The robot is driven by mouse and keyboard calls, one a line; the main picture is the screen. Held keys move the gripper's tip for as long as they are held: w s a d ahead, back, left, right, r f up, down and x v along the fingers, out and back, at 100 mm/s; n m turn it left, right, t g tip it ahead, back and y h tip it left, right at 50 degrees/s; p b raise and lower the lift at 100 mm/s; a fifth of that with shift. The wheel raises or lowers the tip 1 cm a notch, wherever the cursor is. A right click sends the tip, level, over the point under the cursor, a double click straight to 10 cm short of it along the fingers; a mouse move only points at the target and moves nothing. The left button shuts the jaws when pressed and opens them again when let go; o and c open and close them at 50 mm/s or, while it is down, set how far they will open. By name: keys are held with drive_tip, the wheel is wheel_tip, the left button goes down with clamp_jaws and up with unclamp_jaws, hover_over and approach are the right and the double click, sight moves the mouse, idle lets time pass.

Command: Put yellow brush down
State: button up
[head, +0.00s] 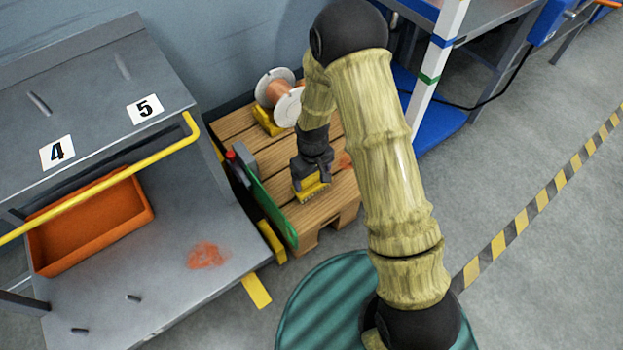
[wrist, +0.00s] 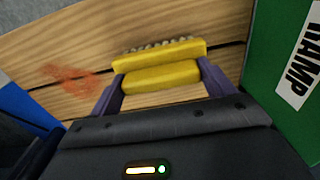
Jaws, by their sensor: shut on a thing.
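The yellow brush (wrist: 160,66) is between the two purple-grey fingers of my gripper (wrist: 163,86) in the wrist view. Its bristles face away from my gripper, toward the wooden pallet (wrist: 60,40). In the head view the yellow brush (head: 311,187) is under my gripper (head: 312,172), low over or on the front part of the pallet (head: 322,208). I cannot tell whether the bristles touch the boards. My gripper is shut on the brush.
A green panel (head: 276,205) stands just left of the brush. A copper-coloured spool (head: 279,93) is at the pallet's back. A grey workbench (head: 100,85) with an orange bin (head: 90,225) stands at left. Reddish smears mark the pallet (wrist: 72,78) and lower shelf (head: 206,256).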

sight(312, 176)
drive_tip(key=shift+f, duration=0.25)
drive_tip(key=o, duration=0.8)
wheel_tip(312, 176, up, 12)
drive_tip(key=p, duration=0.7)
drive_tip(key=shift+r+p, duration=0.2)
drive_tip(key=shift+p, duration=0.15)
